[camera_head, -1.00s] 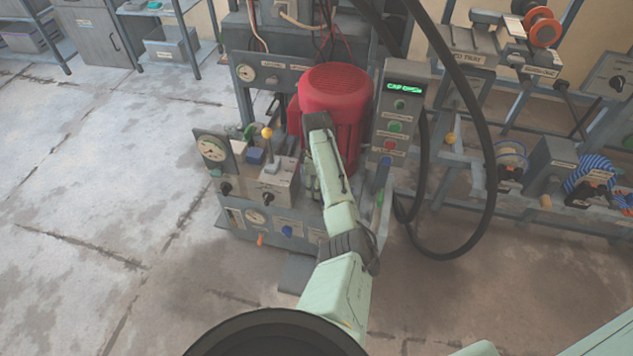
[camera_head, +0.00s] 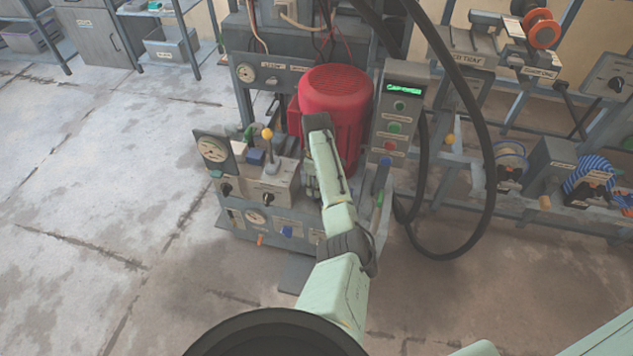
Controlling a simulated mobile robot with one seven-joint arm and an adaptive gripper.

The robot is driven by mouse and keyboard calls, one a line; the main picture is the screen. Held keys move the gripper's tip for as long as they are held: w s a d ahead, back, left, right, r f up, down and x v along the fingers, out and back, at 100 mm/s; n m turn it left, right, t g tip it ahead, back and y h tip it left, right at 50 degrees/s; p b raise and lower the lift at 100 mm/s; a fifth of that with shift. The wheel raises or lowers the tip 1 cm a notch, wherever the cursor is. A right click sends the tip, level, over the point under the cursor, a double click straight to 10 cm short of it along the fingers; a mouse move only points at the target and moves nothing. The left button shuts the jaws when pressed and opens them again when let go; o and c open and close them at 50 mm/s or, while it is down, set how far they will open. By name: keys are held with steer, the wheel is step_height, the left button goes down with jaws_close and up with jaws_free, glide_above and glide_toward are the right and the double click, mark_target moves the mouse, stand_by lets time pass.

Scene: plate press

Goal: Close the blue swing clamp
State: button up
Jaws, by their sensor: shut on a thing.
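My pale green arm reaches from the bottom middle up to the press bench and bends down in front of the red motor (camera_head: 337,95). My gripper (camera_head: 312,188) shows only in part beside the forearm, low in front of the motor; its fingertips are mostly hidden. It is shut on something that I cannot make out. I cannot pick out the blue swing clamp with certainty.
A control box (camera_head: 397,118) with a green lit display and several buttons stands right of the motor. A lever with a yellow ball (camera_head: 267,133) rises left of my arm. A black hose (camera_head: 488,165) loops down on the right. The floor (camera_head: 110,190) at left is clear.

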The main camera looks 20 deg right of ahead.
steer(key=m+p, duration=0.2)
steer(key=m, duration=0.1)
steer(key=shift+a+r+m, duration=0.1)
steer(key=shift+r+m, duration=0.05)
steer(key=shift+m, duration=0.25)
steer(key=m+p, duration=0.2)
steer(key=m, duration=0.2)
steer(key=shift+m, duration=0.3)
steer(key=m+p, duration=0.1)
steer(key=m, duration=0.3)
steer(key=shift+m, duration=2.4)
steer(key=o, duration=1.2)
steer(key=shift+c, duration=0.2)
step_height(320, 180, up, 12)
